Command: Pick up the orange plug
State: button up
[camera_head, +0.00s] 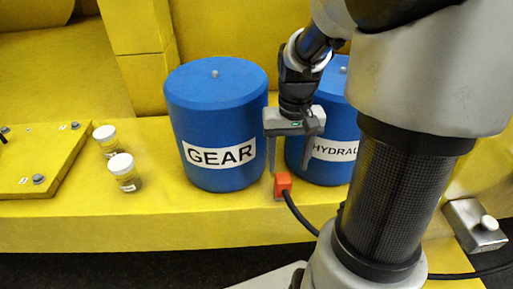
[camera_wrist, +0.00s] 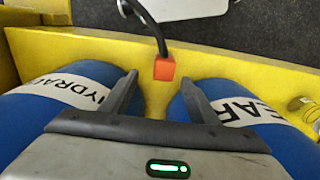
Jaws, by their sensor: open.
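The orange plug (camera_head: 282,182) is a small block on a black cable, at the front of the yellow ledge between two blue drums. It also shows in the wrist view (camera_wrist: 164,69), ahead of the fingertips and roughly midway between them. My gripper (camera_head: 288,170) points down at the gap between the drums, with its fingers apart and nothing held. In the head view one finger reaches close to the plug; I cannot tell whether it touches. In the wrist view (camera_wrist: 160,80) the fingers spread on either side, with the plug beyond them.
The GEAR drum (camera_head: 217,125) and the HYDRAULIC drum (camera_head: 325,155), partly hidden by my arm, stand close on both sides. Two small jars (camera_head: 123,172) stand at left near a yellow plate (camera_head: 35,160). A metal block (camera_head: 474,224) is at right. The ledge's front edge (camera_head: 150,236) drops to dark floor.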

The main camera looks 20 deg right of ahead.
aim_at(283, 177)
notch_tip(283, 177, down, 3)
jog(key=shift+a+f, duration=0.25)
jog(key=shift+f, duration=1.05)
jog(key=shift+a+f, duration=0.2)
jog(key=shift+f, duration=1.1)
grip_shut()
